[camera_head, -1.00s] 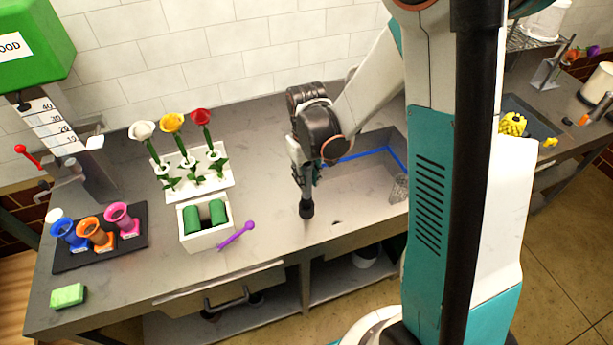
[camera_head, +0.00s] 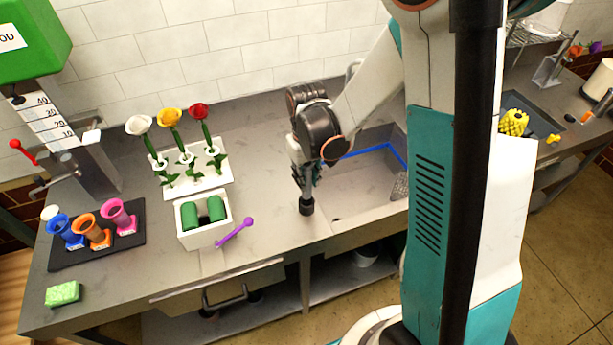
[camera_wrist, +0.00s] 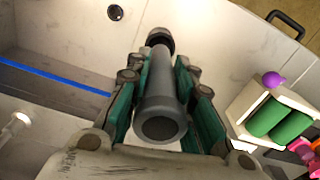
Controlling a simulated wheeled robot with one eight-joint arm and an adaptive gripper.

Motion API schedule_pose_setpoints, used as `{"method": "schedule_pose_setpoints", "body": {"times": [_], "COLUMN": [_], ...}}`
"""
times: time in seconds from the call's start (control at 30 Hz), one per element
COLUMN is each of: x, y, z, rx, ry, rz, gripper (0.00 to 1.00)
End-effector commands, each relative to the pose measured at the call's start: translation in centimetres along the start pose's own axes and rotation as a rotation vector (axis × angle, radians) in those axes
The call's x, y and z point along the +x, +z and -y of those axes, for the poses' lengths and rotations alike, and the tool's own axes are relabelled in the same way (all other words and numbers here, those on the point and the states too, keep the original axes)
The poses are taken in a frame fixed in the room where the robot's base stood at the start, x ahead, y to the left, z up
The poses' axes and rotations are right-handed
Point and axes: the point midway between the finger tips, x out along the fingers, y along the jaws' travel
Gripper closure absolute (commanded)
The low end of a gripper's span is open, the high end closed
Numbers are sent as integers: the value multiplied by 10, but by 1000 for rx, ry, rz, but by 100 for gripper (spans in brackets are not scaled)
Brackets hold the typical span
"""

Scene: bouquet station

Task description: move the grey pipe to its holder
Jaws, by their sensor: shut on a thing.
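My gripper (camera_wrist: 165,105) is shut on the grey pipe (camera_wrist: 160,92), a hollow tube gripped between green-padded fingers in the wrist view. Its open end faces the wrist camera, and a dark wider end (camera_wrist: 160,38) points away. In the head view my gripper (camera_head: 305,178) points down over the counter beside the sink, and the pipe's dark lower end (camera_head: 306,207) shows below it. I cannot tell whether this end touches the counter. I cannot make out a holder for the pipe in either view.
A white box with green rolls (camera_head: 203,238) and a purple stick (camera_head: 236,231) lie left of my gripper. Behind them stands a white flower rack (camera_head: 200,187). A dark tray (camera_head: 72,258) holds coloured vases. The sink (camera_head: 362,185) is to the right.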

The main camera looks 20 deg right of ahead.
Motion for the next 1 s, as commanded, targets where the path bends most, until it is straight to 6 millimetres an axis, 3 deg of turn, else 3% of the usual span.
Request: {"method": "schedule_pose_setpoints", "body": {"times": [1.0], "x": [16], "y": [0], "z": [0], "rx": [0], "ry": [0], "rz": [0], "gripper": [100]}}
